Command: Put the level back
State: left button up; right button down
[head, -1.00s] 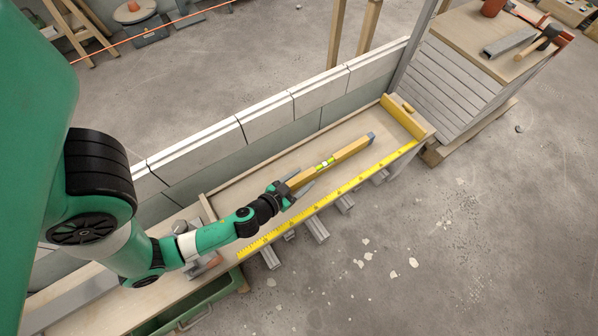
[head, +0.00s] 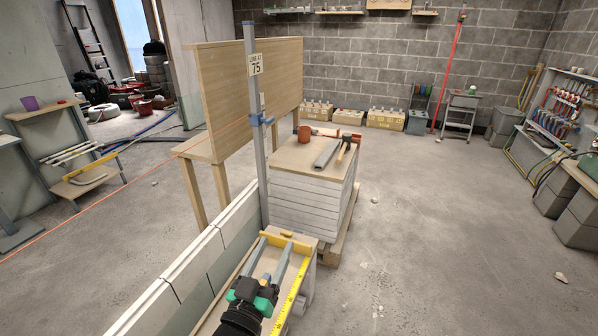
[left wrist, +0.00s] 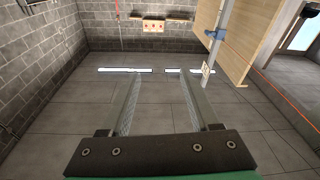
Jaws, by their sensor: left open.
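My left gripper (head: 276,257) shows at the bottom of the head view, above the narrow wooden ledge beside the block wall. Its two grey fingers are apart and point toward the ledge's far end. A yellow measuring strip (head: 291,293) runs along the ledge's right edge. My right gripper is not in view.
The pale block wall (head: 205,258) borders the ledge on the left, with a grey post (head: 256,140) at its far end. Beyond stands a board stack (head: 310,196) carrying a terracotta pot (head: 304,133) and a hammer (head: 345,146). Open floor lies to the right.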

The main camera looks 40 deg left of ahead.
pick_arm(q)
jog(key=d+r+m+t+h, duration=0.1)
jog(key=d+r+t, duration=0.25)
jog(key=r, duration=0.65)
jog(key=d+r+m+t+h, duration=0.15)
jog(key=d+r, duration=0.25)
jog(key=r, duration=0.7)
jog(key=s+d+r+m+t+h, duration=0.2)
jog(key=s+d+r+h, duration=0.1)
jog(key=r, duration=0.4)
jog(key=s+d+r+m+t+h, duration=0.2)
jog(key=s+d+r+m+h, duration=0.1)
jog(key=r, duration=0.5)
jog(key=shift+s+d+h, duration=0.5)
jog(key=shift+s+h, duration=0.25)
jog(key=shift+s, duration=0.15)
jog(key=shift+r, duration=0.1)
notch_tip(320, 180, up, 59)
jog(key=p, duration=5.8)
jog(key=shift+p, duration=0.4)
jog(key=shift+w, duration=0.1)
